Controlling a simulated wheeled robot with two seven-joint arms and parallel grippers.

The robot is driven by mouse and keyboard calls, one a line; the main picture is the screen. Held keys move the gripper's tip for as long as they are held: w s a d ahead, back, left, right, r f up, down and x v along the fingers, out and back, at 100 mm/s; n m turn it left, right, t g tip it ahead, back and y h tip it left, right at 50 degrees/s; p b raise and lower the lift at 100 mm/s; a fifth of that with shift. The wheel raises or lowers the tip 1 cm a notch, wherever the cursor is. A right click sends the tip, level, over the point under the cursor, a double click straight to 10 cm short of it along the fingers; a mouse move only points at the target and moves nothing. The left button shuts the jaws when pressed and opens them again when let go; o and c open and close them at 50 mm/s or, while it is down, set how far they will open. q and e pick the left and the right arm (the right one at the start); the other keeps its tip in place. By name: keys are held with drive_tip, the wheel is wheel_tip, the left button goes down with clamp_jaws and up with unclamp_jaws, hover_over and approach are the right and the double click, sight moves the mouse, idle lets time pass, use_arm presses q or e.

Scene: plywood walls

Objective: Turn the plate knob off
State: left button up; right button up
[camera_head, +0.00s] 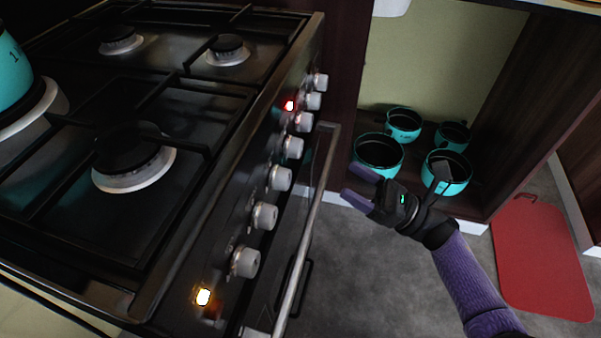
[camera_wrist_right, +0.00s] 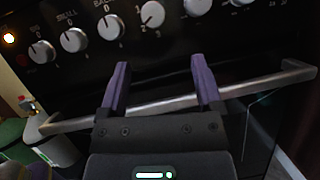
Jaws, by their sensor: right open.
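The stove (camera_head: 185,230) has a row of several grey-white knobs on its black front panel. The knob in the middle of the row (camera_head: 279,177) shows in the head view, with others on either side. In the right wrist view, one knob (camera_wrist_right: 153,14) is turned at an angle unlike the first knobs (camera_wrist_right: 73,39) to its left. Which one is the plate knob I cannot tell. My right gripper (camera_head: 353,184) is open and empty, in front of the stove and right of the oven handle. In the right wrist view its fingers (camera_wrist_right: 160,66) point towards the panel, below the knobs, touching none.
The metal oven handle (camera_head: 312,215) runs below the knobs. An orange light (camera_head: 203,297) and a red light (camera_head: 290,105) glow on the panel. A teal pot (camera_head: 12,75) stands on the left of the stove. Several teal pots (camera_head: 378,152) sit on a low shelf.

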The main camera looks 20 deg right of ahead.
sight(301, 152)
drive_tip(key=shift+n+g, duration=0.3)
drive_tip(key=shift+n, duration=0.4)
drive_tip(key=x, duration=0.6)
drive_tip(key=r+x, duration=0.1)
drive_tip(key=x, duration=0.3)
drive_tip(key=shift+s+a, duration=0.1)
drive_tip(key=shift+s, duration=0.2)
drive_tip(key=shift+c, duration=0.2)
clamp_jaws()
